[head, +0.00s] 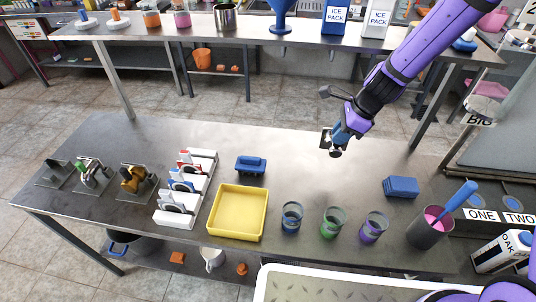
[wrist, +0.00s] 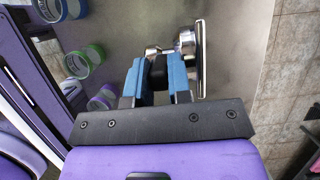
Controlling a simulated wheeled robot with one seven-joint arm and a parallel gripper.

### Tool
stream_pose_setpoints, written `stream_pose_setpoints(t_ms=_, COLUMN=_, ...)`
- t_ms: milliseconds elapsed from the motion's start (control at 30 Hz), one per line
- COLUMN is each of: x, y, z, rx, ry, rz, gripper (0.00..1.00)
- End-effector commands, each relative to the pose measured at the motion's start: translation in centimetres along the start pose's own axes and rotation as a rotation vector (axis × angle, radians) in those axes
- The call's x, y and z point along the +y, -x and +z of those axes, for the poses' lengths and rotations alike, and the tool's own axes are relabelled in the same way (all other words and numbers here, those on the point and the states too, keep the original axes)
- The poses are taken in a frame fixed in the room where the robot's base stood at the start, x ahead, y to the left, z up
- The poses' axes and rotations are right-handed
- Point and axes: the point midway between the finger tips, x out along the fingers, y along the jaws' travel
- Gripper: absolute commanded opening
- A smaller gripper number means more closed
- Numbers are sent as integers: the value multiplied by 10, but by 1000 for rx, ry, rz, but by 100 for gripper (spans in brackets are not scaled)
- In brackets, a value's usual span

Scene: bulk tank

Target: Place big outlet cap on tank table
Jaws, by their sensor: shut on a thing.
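My gripper (head: 341,137) is above the back right part of the steel table (head: 290,140). In the wrist view my gripper (wrist: 156,78) has its blue fingers shut on a metal piece, which I take for the big outlet cap (wrist: 202,60). It has a flat plate seen edge-on and shiny rounded metal parts, with a black part between the fingers. In the head view the cap (head: 326,138) shows as a small dark and silver shape at the fingertips. It appears held above the table, but the exact gap is hard to tell.
A yellow tray (head: 238,212), a white rack (head: 187,188), a blue brush-like block (head: 251,165), several colored jars (head: 333,222) and a blue block (head: 400,187) stand on the table. The table's back middle is clear.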

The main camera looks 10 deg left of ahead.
Motion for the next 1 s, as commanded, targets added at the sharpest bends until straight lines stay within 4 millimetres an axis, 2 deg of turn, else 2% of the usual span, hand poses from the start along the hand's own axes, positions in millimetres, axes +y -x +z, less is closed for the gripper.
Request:
stream_pose_setpoints(t_ms=167, x=0, y=-6, z=-2, rx=0, ry=-1, rz=1, gripper=0)
stream_pose_setpoints(t_ms=400, x=0, y=-39, z=-17, rx=-1, ry=-3, rz=3, gripper=0)
stream_pose_setpoints(t_ms=733, x=0, y=-62, z=-26, rx=-1, ry=-2, rz=2, gripper=0)
stream_pose_setpoints(t_ms=1000, x=0, y=-90, z=-37, rx=-1, ry=-1, rz=2, gripper=0)
